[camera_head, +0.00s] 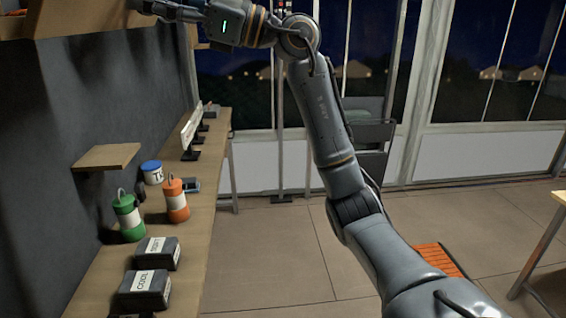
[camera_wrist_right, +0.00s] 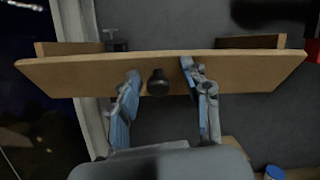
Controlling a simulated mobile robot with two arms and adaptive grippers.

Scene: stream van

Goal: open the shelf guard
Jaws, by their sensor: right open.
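The shelf guard (camera_wrist_right: 230,66) is a long wooden board across the front of a wall shelf, with a dark round knob (camera_wrist_right: 158,82) near its middle. It looks closed against the shelf, and its near face shows at the top left of the head view (camera_head: 90,18). My right gripper (camera_wrist_right: 160,69) is open, with one blue-padded finger on each side of the knob and gaps between. The fingertips overlap the board in the wrist view; I cannot tell if they touch it. In the head view my right gripper (camera_head: 150,8) is partly cut off at the top edge. My left gripper is not in view.
Below, a long wooden counter (camera_head: 195,235) runs along the dark wall. It holds dark labelled boxes (camera_head: 143,290), a green canister (camera_head: 129,218), an orange canister (camera_head: 175,200) and a white-blue tub (camera_head: 152,172). A small wooden ledge (camera_head: 106,157) juts out above. The floor (camera_head: 265,250) beside it is clear.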

